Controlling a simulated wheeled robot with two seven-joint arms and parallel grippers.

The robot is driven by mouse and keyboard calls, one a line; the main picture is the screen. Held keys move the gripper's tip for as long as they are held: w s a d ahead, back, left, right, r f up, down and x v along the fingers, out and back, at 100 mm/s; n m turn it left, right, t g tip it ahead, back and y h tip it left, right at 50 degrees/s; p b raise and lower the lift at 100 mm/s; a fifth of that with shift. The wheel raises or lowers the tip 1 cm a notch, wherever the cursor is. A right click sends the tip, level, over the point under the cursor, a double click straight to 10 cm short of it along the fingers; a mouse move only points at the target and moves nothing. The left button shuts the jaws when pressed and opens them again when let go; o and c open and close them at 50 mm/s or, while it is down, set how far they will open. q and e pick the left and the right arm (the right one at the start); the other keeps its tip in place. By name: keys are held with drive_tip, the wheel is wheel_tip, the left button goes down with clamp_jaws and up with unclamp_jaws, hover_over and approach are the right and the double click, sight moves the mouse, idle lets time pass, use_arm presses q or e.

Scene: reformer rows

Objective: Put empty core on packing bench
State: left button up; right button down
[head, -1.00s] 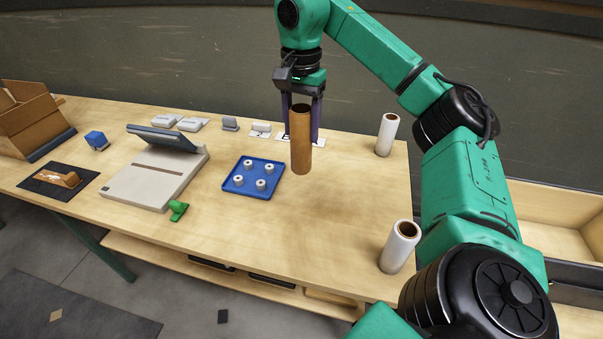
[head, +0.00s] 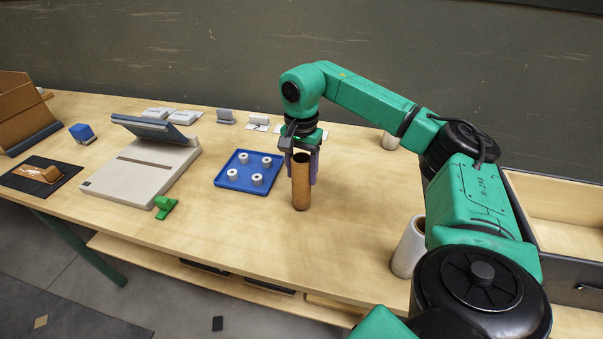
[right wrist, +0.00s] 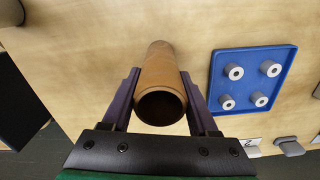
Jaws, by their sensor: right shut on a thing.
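The empty core (head: 301,188) is a brown cardboard tube, upright, at the middle of the packing bench (head: 270,240). My right gripper (head: 303,172) is shut on its upper part, with one finger on each side. In the right wrist view the core (right wrist: 161,88) sits between the purple fingers of the gripper (right wrist: 162,105), its open end toward the camera. The core's lower end is at or just above the bench top; I cannot tell whether it touches. My left gripper is not in view.
A blue tray (head: 249,187) with several white spools is just left of the core. A white roll (head: 408,248) stands near the front right, another (head: 390,140) behind my arm. A beige machine (head: 140,168) and green object (head: 165,206) are further left. Bench front of the core is clear.

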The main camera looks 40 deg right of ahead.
drive_tip(key=shift+f, duration=0.4)
drive_tip(key=shift+w, duration=0.1)
drive_tip(key=shift+f, duration=0.15)
drive_tip(key=shift+c, duration=0.8)
unclamp_jaws()
wheel_tip(320, 180, up, 12)
drive_tip(key=p, duration=0.2)
drive_tip(key=shift+r, duration=0.2)
